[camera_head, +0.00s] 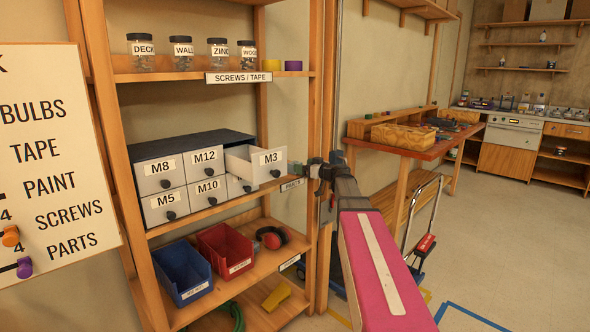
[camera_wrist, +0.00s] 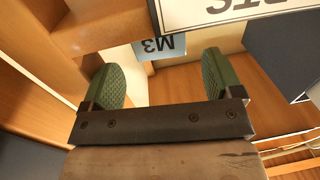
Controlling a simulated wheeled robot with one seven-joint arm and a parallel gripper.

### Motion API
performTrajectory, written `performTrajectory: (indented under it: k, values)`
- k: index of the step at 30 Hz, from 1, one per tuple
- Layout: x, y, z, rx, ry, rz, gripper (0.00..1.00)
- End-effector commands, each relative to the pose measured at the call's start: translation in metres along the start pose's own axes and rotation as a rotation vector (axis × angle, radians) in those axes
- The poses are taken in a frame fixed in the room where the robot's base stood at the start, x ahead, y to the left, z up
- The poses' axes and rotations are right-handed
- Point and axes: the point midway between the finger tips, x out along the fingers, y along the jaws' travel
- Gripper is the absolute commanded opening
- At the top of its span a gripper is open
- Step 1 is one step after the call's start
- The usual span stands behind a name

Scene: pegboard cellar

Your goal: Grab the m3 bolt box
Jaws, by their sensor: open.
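A pale blue face labelled M3 (camera_wrist: 158,46) shows upside down in the wrist view, just beyond and between my fingertips. Its upper picture edge is partly covered by a white shelf label, and I cannot tell its full shape. My gripper (camera_wrist: 160,72) is open, with two green ridged pads apart and nothing between them. In the head view my gripper (camera_head: 318,172) is by the right post of the shelf, right of the grey drawer cabinet (camera_head: 190,146). The cabinet's M3 drawer (camera_head: 271,172) is pulled out; its inside is mostly hidden.
The wooden shelf post (camera_head: 315,110) stands close to my gripper. The PARTS label (camera_head: 291,185) is on the shelf edge. Below are a blue bin (camera_head: 183,275), a red bin (camera_head: 225,252) and red ear muffs (camera_head: 272,237). Jars (camera_head: 140,52) stand above. Floor at right is open.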

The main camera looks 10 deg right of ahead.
Motion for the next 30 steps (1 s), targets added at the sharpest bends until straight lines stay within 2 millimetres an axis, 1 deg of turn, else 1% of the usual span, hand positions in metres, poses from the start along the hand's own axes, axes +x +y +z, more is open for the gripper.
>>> performTrajectory:
  k: [5,12,15,20,21,23,24,26,27,30]
  values:
    - [0.015,0.001,0.000,0.000,0.000,-0.001,0.85]
    - [0.049,0.001,0.000,0.000,-0.001,-0.001,0.85]
    - [0.054,0.000,0.000,0.001,-0.001,0.000,0.85]
    - [0.054,-0.001,0.000,0.001,-0.001,0.000,0.85]
    - [0.054,-0.001,0.000,0.001,-0.001,0.000,0.82]
    - [0.054,-0.001,0.000,0.001,-0.001,0.000,0.62]
    - [0.053,-0.001,0.000,0.001,-0.001,0.000,0.49]
    - [0.053,-0.001,0.000,0.001,-0.001,0.000,0.30]
    - [0.053,-0.001,0.000,0.001,-0.001,0.000,0.23]
    - [0.053,-0.001,0.000,0.001,0.000,0.000,0.24]
